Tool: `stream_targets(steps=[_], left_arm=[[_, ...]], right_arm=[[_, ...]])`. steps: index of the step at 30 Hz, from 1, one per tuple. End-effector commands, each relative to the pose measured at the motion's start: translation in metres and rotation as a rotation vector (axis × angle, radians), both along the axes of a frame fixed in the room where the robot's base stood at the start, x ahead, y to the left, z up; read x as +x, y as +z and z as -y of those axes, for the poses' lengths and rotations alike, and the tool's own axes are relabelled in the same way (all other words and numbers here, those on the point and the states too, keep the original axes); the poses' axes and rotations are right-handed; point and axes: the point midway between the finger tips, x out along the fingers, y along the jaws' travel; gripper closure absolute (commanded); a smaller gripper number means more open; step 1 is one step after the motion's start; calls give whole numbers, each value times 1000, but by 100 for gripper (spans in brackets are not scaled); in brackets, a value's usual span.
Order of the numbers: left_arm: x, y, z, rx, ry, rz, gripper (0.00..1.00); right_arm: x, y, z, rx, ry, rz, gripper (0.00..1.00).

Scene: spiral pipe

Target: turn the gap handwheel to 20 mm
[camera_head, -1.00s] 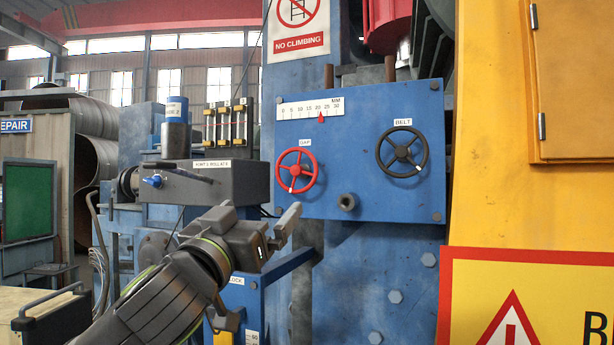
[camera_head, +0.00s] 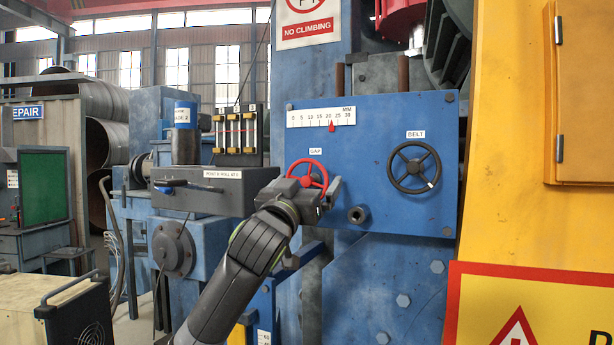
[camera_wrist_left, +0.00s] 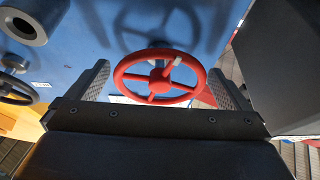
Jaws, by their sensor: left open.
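The red gap handwheel (camera_head: 308,172) is on the blue panel (camera_head: 375,210), below the GAP label. My left gripper (camera_head: 312,190) is at the wheel and hides its lower part in the head view. In the left wrist view the red wheel (camera_wrist_left: 160,77) lies between the two open fingers (camera_wrist_left: 158,85); I see no firm grip on it. A grey-white mark is on the wheel's upper right there. The millimetre scale (camera_head: 320,115) is above, and its red pointer (camera_head: 331,126) stands at about 20. The right gripper is out of view.
The black BELT handwheel (camera_head: 414,167) is to the right on the same panel. A pipe stub (camera_head: 358,215) sticks out below and right of the gap wheel. A dark grey box (camera_head: 205,190) stands close on the left. A yellow cabinet (camera_head: 530,220) is at the right.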

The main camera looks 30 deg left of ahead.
Motion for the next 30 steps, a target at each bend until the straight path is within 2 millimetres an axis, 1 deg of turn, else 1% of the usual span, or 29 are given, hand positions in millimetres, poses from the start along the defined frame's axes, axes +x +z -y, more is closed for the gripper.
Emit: stream_targets(steps=[3, 11, 20, 21, 24, 30], left_arm=[[5, 2, 0, 1, -1, 1, 0], [5, 2, -1, 0, -1, 0, 0], [5, 2, -1, 0, -1, 0, 38], [5, 2, -1, 0, -1, 0, 40], [5, 0, 0, -25, -2, 6, 40], [5, -1, 1, -180, -2, 32, 40]], right_arm=[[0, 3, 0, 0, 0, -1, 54], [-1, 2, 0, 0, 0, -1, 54], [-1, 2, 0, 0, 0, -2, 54], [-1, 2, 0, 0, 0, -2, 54], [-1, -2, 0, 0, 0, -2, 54], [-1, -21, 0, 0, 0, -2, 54]])
